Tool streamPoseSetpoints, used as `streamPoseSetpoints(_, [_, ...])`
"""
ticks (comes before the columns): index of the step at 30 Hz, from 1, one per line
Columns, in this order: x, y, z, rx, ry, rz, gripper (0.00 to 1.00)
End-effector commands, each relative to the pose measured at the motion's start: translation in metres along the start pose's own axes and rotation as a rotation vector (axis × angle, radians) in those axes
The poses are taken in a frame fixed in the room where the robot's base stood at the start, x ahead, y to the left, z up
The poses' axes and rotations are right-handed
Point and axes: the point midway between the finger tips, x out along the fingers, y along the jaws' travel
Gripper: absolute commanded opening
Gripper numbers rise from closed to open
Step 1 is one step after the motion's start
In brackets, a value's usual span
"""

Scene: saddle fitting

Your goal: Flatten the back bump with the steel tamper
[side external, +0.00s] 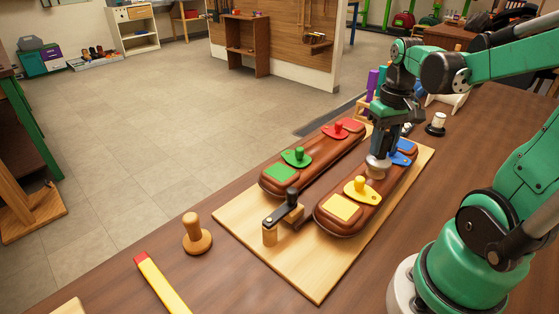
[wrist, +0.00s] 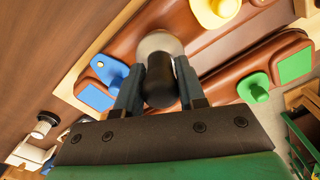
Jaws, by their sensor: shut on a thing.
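My gripper (side external: 385,124) is shut on the dark handle of the steel tamper (side external: 377,166). In the wrist view, the fingers (wrist: 160,82) sit on either side of the black handle, and the round pale metal head (wrist: 160,42) points away from me. The head is at the top of the right brown padded panel (side external: 372,205), between the yellow knob piece (side external: 361,191) and the blue piece (side external: 402,155). It looks upright and on or very close to the leather. No bump shows clearly; the tamper hides the surface beneath it.
A second brown panel (side external: 322,160) with green and red pieces lies parallel on the left of the wooden board (side external: 300,280). A black-topped wooden fixture (side external: 284,211) stands at the board's front.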

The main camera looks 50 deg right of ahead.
Motion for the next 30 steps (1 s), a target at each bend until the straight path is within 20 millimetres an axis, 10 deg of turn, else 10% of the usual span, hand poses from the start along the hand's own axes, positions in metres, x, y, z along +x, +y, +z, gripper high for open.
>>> streamPoseSetpoints(30, [0.012, 0.0, 0.0, 0.0, 0.0, 0.0, 0.0])
